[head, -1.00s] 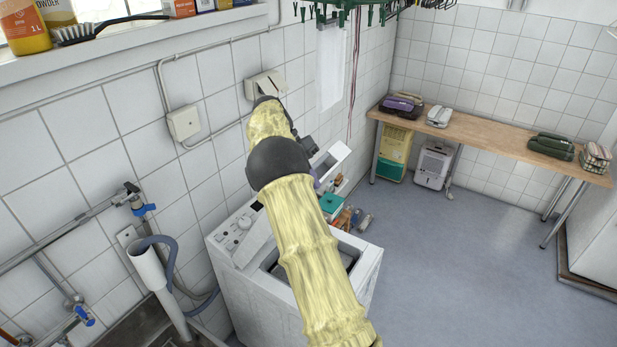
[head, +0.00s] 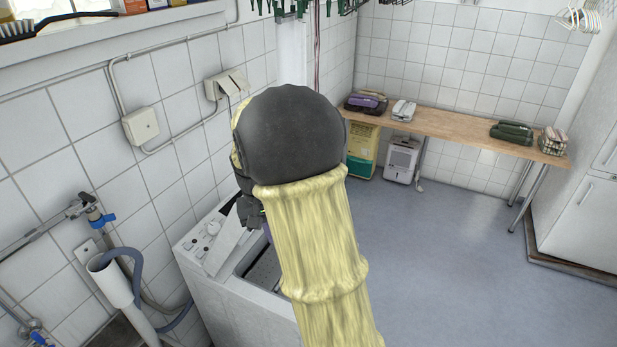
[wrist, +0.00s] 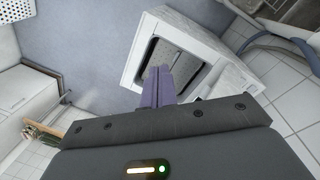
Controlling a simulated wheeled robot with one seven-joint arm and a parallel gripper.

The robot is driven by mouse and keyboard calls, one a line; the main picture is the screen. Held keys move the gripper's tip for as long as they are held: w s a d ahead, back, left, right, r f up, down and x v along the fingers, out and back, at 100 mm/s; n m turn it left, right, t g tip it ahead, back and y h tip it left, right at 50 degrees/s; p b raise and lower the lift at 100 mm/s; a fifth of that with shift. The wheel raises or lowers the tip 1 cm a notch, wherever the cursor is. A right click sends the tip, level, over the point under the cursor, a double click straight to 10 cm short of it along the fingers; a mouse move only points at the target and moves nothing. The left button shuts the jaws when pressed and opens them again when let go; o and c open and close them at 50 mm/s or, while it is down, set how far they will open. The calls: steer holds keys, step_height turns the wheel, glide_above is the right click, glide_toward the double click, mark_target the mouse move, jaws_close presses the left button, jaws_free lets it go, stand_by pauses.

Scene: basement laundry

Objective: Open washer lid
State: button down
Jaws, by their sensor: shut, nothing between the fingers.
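The white top-loading washer (head: 240,315) stands against the tiled wall, partly hidden by my arm. Its top shows a dark-rimmed opening with a grey surface inside; it also shows in the wrist view (wrist: 182,62). A slanted white panel (head: 227,247) stands between the opening and the control knobs; it looks like the raised lid, but I cannot be sure. My gripper (wrist: 158,76) has purple fingers shut together with nothing between them. In the wrist view they overlap the opening's near edge; I cannot tell whether they touch. In the head view the fingers are mostly hidden behind my arm.
A grey hose (head: 140,262) and standpipe are left of the washer. Wall pipes and a socket box (head: 141,126) are above. A wooden bench (head: 455,132) runs along the back wall, with a dehumidifier (head: 402,160) under it. The floor right of the washer is clear.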

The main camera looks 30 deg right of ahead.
steer(key=s+a+f+n+t, duration=0.1)
steer(key=s+a, duration=0.1)
steer(key=s, duration=0.2)
steer(key=s+a+f+n+t+b, duration=0.1)
steer(key=s+a+f, duration=0.1)
steer(key=s, duration=0.2)
steer(key=s+a+f+n+t+y+b, duration=0.1)
steer(key=s+a, duration=0.2)
steer(key=s, duration=0.2)
steer(key=shift+f+n, duration=0.3)
steer(key=shift+f, duration=0.05)
steer(key=shift+s+d, duration=0.1)
steer(key=shift+s, duration=0.1)
